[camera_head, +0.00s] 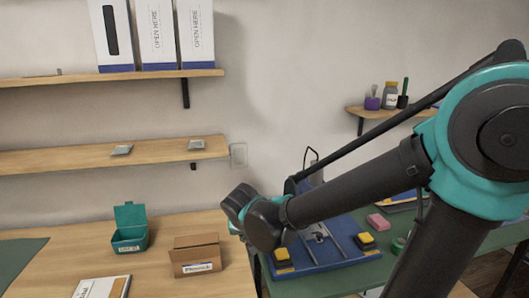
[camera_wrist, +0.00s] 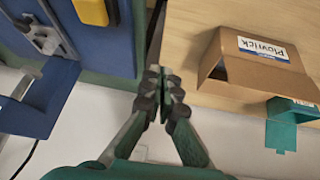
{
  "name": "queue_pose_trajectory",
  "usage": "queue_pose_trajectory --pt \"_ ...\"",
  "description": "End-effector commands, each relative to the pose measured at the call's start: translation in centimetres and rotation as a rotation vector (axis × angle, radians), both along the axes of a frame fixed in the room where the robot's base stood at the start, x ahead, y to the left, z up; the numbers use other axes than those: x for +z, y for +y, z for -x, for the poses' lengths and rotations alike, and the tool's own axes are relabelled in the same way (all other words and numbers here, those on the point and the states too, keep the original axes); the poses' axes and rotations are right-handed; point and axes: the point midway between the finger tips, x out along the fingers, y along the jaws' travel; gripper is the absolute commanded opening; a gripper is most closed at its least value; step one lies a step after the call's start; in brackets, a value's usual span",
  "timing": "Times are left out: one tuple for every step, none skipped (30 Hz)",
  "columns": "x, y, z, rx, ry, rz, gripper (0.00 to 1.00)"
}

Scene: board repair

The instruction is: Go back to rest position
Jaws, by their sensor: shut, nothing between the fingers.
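My gripper (camera_wrist: 161,95) is shut and empty in the wrist view. It is above the gap between the wooden table and the green worktop. In the head view my arm reaches in from the right, and its wrist hides the fingers. The blue board fixture (camera_head: 340,253) lies on the green worktop (camera_head: 373,271) below and right of my wrist. It also shows at the left of the wrist view (camera_wrist: 110,57). It bears yellow-topped blocks (camera_head: 365,239) and a metal clamp piece (camera_head: 319,233).
An open cardboard box (camera_head: 197,257), a teal open-lidded box (camera_head: 130,230) and a white booklet (camera_head: 101,287) are on the wooden table (camera_head: 165,282). Wooden shelves (camera_head: 110,155) hang behind. A pink block (camera_head: 378,221) sits right of the fixture. The table front is partly bare.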

Motion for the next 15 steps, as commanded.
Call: queue_pose_trajectory --pt "-0.5 -2.6 -0.2 -0.025 0.017 0.004 0.00" --pt "-0.8 -3.9 -0.3 -0.031 0.027 0.008 0.00" --pt "-1.2 -5.5 -0.2 -0.041 0.041 0.011 0.00" --pt "-1.5 -6.7 -0.1 -0.047 0.052 0.013 0.00" --pt "-1.8 -7.9 0.0 -0.053 0.062 0.014 0.00" --pt "-2.2 -9.5 0.3 -0.062 0.075 0.016 0.00" --pt "-2.5 -10.6 0.5 -0.069 0.085 0.016 0.00" --pt "-2.8 -11.7 0.7 -0.074 0.093 0.015 0.00" --pt "-3.2 -13.2 1.1 -0.082 0.105 0.014 0.00" --pt "-3.5 -14.2 1.5 -0.088 0.113 0.012 0.00" --pt "-3.8 -15.2 1.8 -0.094 0.121 0.010 0.00" --pt "-4.2 -16.5 2.3 -0.101 0.132 0.007 0.00" --pt "-4.5 -17.4 2.7 -0.107 0.138 0.005 0.00" --pt "-4.8 -18.3 3.2 -0.112 0.146 0.001 0.00" --pt "-5.2 -19.4 3.8 -0.119 0.154 -0.003 0.00"
